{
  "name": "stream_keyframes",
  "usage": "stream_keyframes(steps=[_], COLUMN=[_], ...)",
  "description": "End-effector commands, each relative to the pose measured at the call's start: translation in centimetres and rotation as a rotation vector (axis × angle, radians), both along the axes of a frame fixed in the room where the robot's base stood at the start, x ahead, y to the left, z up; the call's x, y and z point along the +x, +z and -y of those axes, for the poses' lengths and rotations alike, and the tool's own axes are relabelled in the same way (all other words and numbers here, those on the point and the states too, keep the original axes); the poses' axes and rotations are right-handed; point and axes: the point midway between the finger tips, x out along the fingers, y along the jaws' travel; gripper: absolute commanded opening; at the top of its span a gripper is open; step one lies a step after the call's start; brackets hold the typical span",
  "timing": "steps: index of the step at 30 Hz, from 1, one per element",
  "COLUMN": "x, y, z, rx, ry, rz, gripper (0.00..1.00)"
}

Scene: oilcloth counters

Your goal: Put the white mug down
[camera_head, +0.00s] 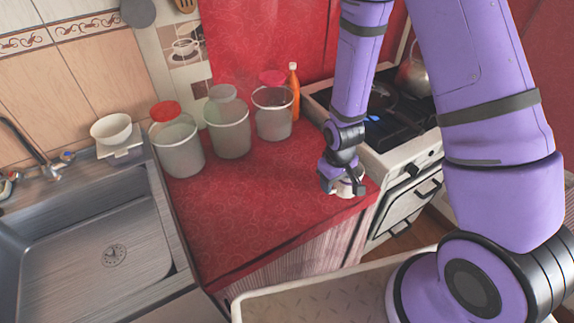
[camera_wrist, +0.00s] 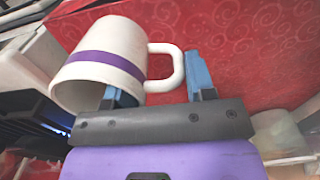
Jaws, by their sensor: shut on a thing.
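The white mug (camera_wrist: 108,62) has a purple band and a handle on its right side in the wrist view. My gripper (camera_wrist: 155,78) is shut on the mug, with its blue fingers around the handle side. In the head view, my gripper (camera_head: 341,180) is low over the right end of the red counter (camera_head: 250,215). The mug (camera_head: 348,187) shows only partly there, behind the fingers. I cannot tell whether its base touches the counter.
Three jars stand at the back of the counter: one (camera_head: 178,145), another (camera_head: 228,128) and a third (camera_head: 272,112). The stove (camera_head: 400,150) is right, the sink (camera_head: 100,240) left. The counter's middle and front are clear.

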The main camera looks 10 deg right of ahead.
Motion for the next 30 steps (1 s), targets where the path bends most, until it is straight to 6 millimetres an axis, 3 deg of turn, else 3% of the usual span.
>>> stream_keyframes(steps=[9, 15, 24, 30], x=[6.5, 9.6, 11.4, 11.3], y=[-0.7, -1.1, -1.2, -4.0], z=[-3.7, -5.5, -6.5, -6.4], rx=[0.000, 0.000, 0.000, -0.001], ry=[0.001, 0.000, -0.001, -0.002], rz=[0.001, 0.000, -0.001, -0.004], gripper=[0.06, 0.06, 0.06, 0.06])
